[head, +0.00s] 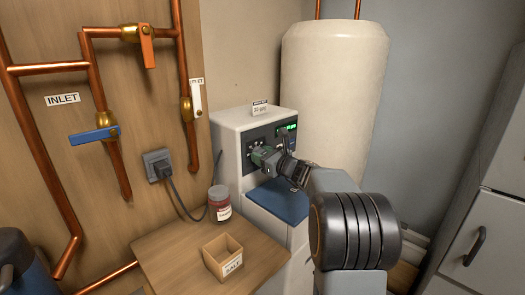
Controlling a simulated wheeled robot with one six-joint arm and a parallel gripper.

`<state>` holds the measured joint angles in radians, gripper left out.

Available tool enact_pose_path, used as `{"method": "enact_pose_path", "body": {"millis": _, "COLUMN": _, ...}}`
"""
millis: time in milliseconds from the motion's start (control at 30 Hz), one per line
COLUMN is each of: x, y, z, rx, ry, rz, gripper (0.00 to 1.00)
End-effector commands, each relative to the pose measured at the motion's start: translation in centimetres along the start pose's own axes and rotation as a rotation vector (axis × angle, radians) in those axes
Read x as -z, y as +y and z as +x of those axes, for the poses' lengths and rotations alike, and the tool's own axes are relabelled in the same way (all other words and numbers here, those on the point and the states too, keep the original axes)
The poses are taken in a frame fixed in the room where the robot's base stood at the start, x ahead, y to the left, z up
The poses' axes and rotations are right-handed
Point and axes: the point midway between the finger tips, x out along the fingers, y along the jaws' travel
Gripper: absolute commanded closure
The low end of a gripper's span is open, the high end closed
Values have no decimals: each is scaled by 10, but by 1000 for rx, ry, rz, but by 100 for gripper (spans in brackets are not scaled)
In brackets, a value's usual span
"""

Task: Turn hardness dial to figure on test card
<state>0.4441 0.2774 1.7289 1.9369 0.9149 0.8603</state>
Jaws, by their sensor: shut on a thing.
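The white softener unit (228,150) stands behind the wooden table, with a dark control panel (256,134) on its front. The test card (260,108) stands on top of the unit; its small print looks like "20 gpg", but I cannot read it surely. My gripper (261,156) reaches in from the right and is shut at the left part of the panel, on the hardness dial. The fingers hide most of the dial, so its pointer setting cannot be read. A small green lit display (287,129) shows at the panel's right; its figures are too small to read.
A jar (219,203) and an open wooden box labelled SALT (224,257) stand on the table (160,250). A cord runs from the wall socket (158,164) behind the jar. A large pale tank (332,90) stands behind my arm. Copper pipes with valves line the left wall.

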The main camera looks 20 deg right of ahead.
Motion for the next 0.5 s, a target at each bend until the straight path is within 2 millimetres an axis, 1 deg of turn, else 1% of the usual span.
{"method": "enact_pose_path", "body": {"millis": 33, "x": -2, "y": -1, "z": 0, "rx": 1, "ry": 1, "rz": 26, "gripper": 82}}
{"method": "enact_pose_path", "body": {"millis": 200, "x": -1, "y": 0, "z": 0, "rx": 0, "ry": 0, "rz": 101, "gripper": 82}}
{"method": "enact_pose_path", "body": {"millis": 500, "x": 0, "y": 0, "z": 0, "rx": 1, "ry": 0, "rz": 160, "gripper": 82}}
